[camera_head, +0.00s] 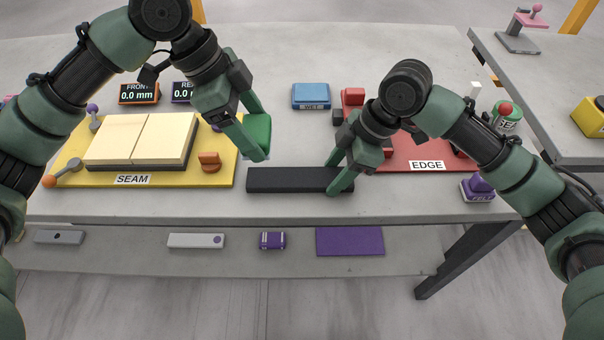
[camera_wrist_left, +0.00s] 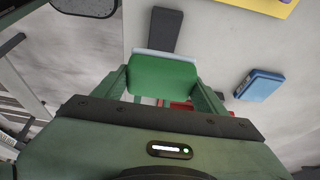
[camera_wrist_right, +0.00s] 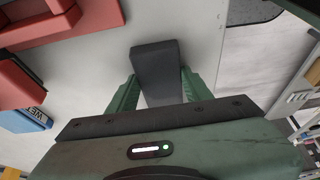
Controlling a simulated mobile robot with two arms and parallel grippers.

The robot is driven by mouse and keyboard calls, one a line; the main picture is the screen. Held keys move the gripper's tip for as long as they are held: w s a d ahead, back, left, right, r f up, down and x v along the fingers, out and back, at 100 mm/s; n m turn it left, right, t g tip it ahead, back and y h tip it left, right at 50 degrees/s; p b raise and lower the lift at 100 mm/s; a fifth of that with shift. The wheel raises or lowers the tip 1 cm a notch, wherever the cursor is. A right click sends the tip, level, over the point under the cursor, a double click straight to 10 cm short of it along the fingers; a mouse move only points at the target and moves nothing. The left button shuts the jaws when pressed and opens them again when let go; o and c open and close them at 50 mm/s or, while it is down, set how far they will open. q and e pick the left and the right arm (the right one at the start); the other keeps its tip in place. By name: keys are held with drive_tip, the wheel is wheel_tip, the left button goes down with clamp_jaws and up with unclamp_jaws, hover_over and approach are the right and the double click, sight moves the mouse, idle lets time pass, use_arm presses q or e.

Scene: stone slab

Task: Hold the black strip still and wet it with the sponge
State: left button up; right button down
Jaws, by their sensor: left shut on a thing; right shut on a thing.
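The black strip (camera_head: 290,180) lies flat along the front edge of the stone table. My right gripper (camera_head: 338,176) is shut on its right end; the right wrist view shows the strip (camera_wrist_right: 158,75) between the fingers. My left gripper (camera_head: 252,128) is shut on the green sponge (camera_head: 259,136), which has a pale underside. In the left wrist view the sponge (camera_wrist_left: 162,76) sits between the fingers, with the strip (camera_wrist_left: 164,30) beyond it. The sponge is near the strip's left end, on its far side; it looks apart from the strip, but its height is unclear.
A blue block labelled WET (camera_head: 311,96) lies behind the strip. A yellow SEAM board (camera_head: 75,175) with two cream slabs (camera_head: 165,140) is at left. A red EDGE board (camera_head: 400,163) is at right, partly behind my right arm. A purple FILE block (camera_head: 478,187) stands near the right front.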

use_arm(q)
approach(295, 177)
drive_tip(key=shift+a+f, duration=0.65)
drive_tip(key=shift+f, duration=0.25)
drive_tip(key=shift+a+f, duration=0.65)
drive_tip(key=shift+f, duration=0.2)
drive_tip(key=shift+f, duration=1.05)
drive_tip(key=shift+d, duration=2.5)
drive_tip(key=shift+a+f, duration=0.1)
drive_tip(key=shift+a, duration=2.5)
drive_tip(key=shift+d, duration=1.55)
drive_tip(key=shift+d, duration=1.05)
